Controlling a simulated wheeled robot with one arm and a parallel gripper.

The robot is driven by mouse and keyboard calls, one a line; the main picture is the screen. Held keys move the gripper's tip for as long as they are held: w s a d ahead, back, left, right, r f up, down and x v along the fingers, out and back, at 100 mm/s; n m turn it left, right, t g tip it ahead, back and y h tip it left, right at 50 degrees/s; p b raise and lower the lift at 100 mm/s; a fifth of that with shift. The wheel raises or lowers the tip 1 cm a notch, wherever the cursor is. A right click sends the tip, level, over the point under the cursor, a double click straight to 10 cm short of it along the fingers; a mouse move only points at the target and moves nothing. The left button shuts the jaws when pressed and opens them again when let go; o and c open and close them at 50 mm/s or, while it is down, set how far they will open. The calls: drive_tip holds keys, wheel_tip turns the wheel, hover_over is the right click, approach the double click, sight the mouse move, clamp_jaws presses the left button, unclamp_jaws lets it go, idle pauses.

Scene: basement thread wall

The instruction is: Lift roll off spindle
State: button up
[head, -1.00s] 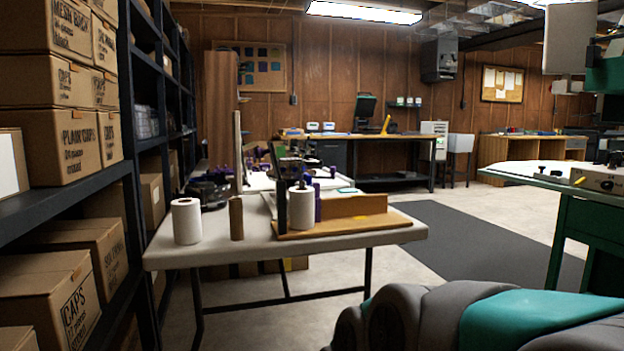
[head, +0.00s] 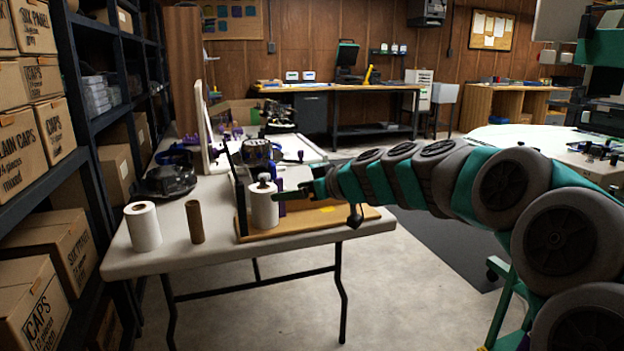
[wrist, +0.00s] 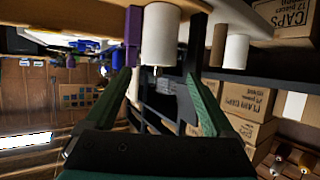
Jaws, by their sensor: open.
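A white roll (head: 264,210) stands upright on a spindle whose dark knob (head: 264,181) shows at its top. The spindle is on a wooden board (head: 350,216) at the right part of the near table. My gripper (head: 308,188) is just right of the roll's upper part, pointing at it. In the wrist view, which looks turned over, the roll (wrist: 161,35) is beyond my open gripper (wrist: 161,75), its end facing the gap between the fingers. The fingers hold nothing. How far they are from the roll is hard to tell.
A second white roll (head: 143,227) and a brown cardboard tube (head: 195,221) stand left on the grey table (head: 230,257). A purple post (wrist: 133,35) is close beside the spindle roll. Black machines are behind. Shelves with boxes (head: 50,252) line the left.

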drive_tip(key=p+x, duration=0.1)
drive_tip(key=x, duration=0.6)
drive_tip(key=shift+w+a, duration=0.25)
drive_tip(key=shift+w, duration=0.05)
drive_tip(key=shift+f, duration=0.1)
drive_tip(key=c, duration=1.2)
drive_tip(key=shift+r+p, duration=1.3)
drive_tip(key=shift+r, duration=5.65)
drive_tip(key=shift+c, duration=0.2)
drive_tip(key=shift+r, duration=0.1)
drive_tip(key=shift+r, duration=1.85)
